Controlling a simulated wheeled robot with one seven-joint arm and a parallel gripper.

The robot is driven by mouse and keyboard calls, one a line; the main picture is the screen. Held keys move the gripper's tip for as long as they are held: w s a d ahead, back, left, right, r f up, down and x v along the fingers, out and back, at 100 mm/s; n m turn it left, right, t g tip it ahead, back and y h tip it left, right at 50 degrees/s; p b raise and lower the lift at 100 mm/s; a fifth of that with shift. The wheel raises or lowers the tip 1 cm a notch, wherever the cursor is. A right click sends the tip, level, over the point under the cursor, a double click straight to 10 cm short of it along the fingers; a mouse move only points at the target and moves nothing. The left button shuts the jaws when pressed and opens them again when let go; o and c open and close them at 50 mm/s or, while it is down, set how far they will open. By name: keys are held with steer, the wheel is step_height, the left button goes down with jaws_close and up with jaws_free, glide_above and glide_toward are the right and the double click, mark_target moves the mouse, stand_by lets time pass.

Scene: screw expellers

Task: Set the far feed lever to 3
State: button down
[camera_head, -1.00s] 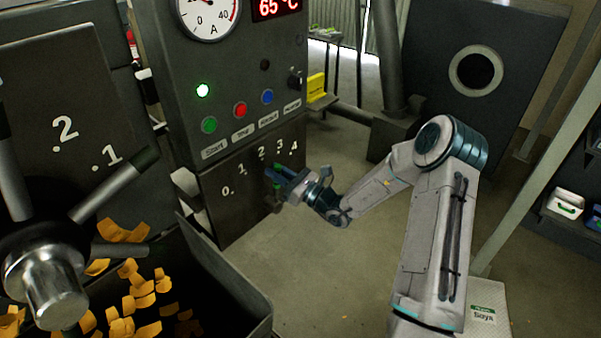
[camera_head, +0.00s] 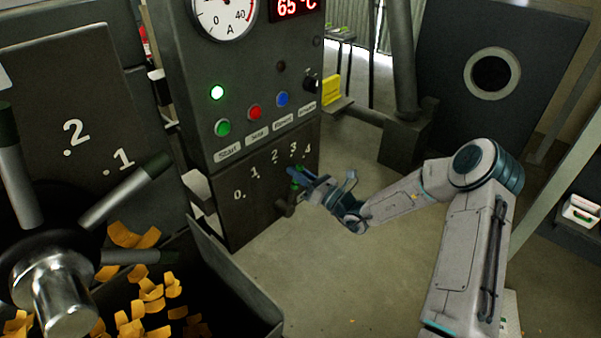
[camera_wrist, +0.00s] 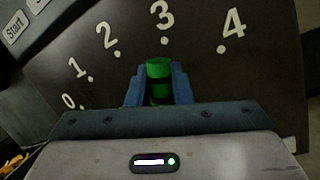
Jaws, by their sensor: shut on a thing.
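The far feed lever (camera_wrist: 159,70) has a green grip end, and my gripper (camera_wrist: 158,88) is shut around it with a blue finger on each side. In the wrist view its tip lies just below the dot under the 3, between the marks 2 and 4 and in line with 3 as far as I can tell. The scale panel (camera_head: 245,215), marked 0 to 4, also shows in the head view. There my gripper (camera_head: 300,176) holds the lever below the 3, and the lever's pivot (camera_head: 285,206) is partly visible.
A control box (camera_head: 240,95) with buttons and a gauge stands above the scale. Open floor (camera_head: 360,285) lies around my arm.

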steer(key=c, duration=1.3)
jaws_free()
steer(key=b+v, duration=0.3)
steer(key=v, duration=1)
steer(key=shift+s+d+f, duration=0.15)
steer(key=shift+s+d, duration=0.05)
steer(key=shift+d, duration=0.1)
